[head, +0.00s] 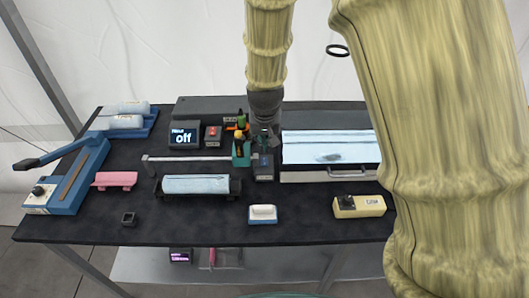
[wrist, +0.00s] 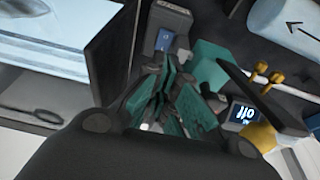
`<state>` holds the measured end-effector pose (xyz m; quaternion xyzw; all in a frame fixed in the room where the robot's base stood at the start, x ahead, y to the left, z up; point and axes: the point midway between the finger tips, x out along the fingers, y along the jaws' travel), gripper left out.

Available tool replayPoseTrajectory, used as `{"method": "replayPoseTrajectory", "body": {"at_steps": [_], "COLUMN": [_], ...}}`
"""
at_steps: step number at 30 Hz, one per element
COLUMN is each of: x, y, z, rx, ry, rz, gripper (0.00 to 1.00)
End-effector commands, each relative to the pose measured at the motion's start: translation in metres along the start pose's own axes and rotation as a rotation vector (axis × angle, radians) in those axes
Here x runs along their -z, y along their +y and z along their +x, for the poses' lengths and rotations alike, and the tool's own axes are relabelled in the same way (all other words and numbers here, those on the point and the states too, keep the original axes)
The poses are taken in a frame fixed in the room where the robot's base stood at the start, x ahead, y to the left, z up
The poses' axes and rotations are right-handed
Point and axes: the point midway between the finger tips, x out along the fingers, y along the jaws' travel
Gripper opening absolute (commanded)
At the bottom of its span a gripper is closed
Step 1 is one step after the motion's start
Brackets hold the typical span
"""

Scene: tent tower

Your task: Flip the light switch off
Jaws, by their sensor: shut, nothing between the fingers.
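A teal tool holder (head: 240,158) stands close to the left of my gripper. The white panel (head: 330,148) is to the right. A red-topped box (head: 213,136), a white block on a blue base (head: 263,213) and a cream knob box (head: 358,206) stand around. The front table edge is clear.

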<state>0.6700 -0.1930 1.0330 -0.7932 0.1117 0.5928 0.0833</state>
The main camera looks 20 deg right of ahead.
Motion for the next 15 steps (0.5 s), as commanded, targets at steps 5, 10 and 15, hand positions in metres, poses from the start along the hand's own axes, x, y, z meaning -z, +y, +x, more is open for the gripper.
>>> {"method": "replayPoseTrajectory", "body": {"at_steps": [5,10,15], "x": [0.0,-0.004,-0.007], "y": [0.0,0.0,0.0], "z": [0.018,0.034,0.048], "rx": [0.0,0.0,0.0], "ry": [-0.003,-0.003,-0.001], "rz": [0.0,0.0,0.0], "gripper": [0.0,0.0,0.0]}}
